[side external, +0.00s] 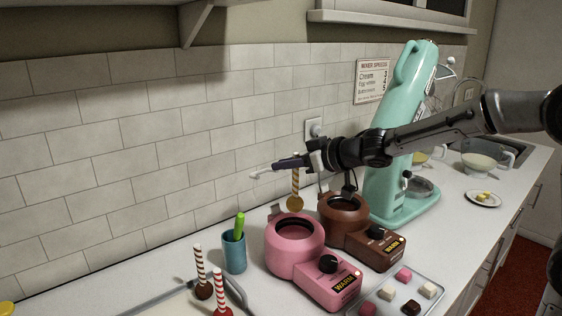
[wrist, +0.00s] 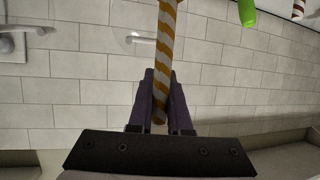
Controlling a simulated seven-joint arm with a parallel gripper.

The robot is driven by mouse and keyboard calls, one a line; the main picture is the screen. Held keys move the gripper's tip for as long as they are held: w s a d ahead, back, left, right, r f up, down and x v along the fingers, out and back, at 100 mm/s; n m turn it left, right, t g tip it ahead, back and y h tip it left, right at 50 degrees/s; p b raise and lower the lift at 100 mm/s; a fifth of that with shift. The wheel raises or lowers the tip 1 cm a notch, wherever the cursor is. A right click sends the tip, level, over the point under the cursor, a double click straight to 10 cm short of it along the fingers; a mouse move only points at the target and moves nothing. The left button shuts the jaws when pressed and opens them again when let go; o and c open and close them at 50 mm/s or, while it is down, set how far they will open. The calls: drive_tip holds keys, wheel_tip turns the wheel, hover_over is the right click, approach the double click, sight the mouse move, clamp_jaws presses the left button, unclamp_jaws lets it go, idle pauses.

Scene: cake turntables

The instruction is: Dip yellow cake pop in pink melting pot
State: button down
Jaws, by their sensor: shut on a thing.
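The yellow cake pop (side external: 294,203) hangs ball-down on a gold-and-white striped stick (side external: 296,180). My gripper (side external: 298,162) is shut on that stick near its upper end. In the wrist view the stick (wrist: 166,45) runs between my two dark fingers (wrist: 161,92); the ball is out of that frame. The pink melting pot (side external: 284,262) stands on the counter with a dark, round opening at its top. The yellow ball appears just above the back of the pot's rim; I cannot tell how far above or behind it is.
A brown melting pot (side external: 348,228) stands to the right, beside a teal mixer (side external: 399,140). A blue cup (side external: 234,254) with a green-handled tool is to the left. Two striped-stick cake pops (side external: 203,290) stand front left. A tray of small cubes (side external: 431,277) is front right.

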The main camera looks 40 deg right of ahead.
wheel_tip(320, 180, down, 11)
drive_tip(key=shift+r, duration=0.2)
idle(0.6)
drive_tip(key=shift+f, duration=0.15)
idle(0.5)
drive_tip(key=shift+f, duration=0.45)
drive_tip(key=shift+r, duration=0.15)
idle(0.9)
drive_tip(key=shift+r, duration=3)
